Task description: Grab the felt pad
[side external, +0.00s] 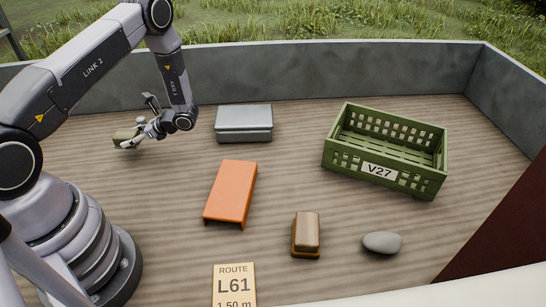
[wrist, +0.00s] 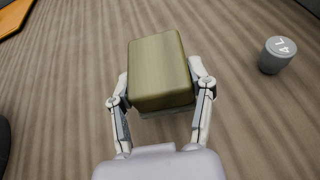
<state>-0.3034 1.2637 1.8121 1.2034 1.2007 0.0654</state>
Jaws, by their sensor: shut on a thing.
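An olive-green block with a darker green lower layer, which I take to be the felt pad (wrist: 158,68), is between the two fingers of my gripper (wrist: 162,88) in the wrist view. The fingers press on its left and right sides. In the side external view, the pad (side external: 124,134) shows small at the far left, in my gripper (side external: 132,140). Whether it touches the floor there is hard to tell. A similar two-layer brown block (side external: 306,232) lies apart at the front centre.
A green crate (side external: 385,175) marked V27 stands at the right. A grey lidded box (side external: 244,124), an orange bench-like piece (side external: 231,190), a grey stone (side external: 382,243) and a route card (side external: 234,285) are spread about. The wrist view shows a grey marked cylinder (wrist: 276,56). Grey walls (side external: 300,75) bound the back.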

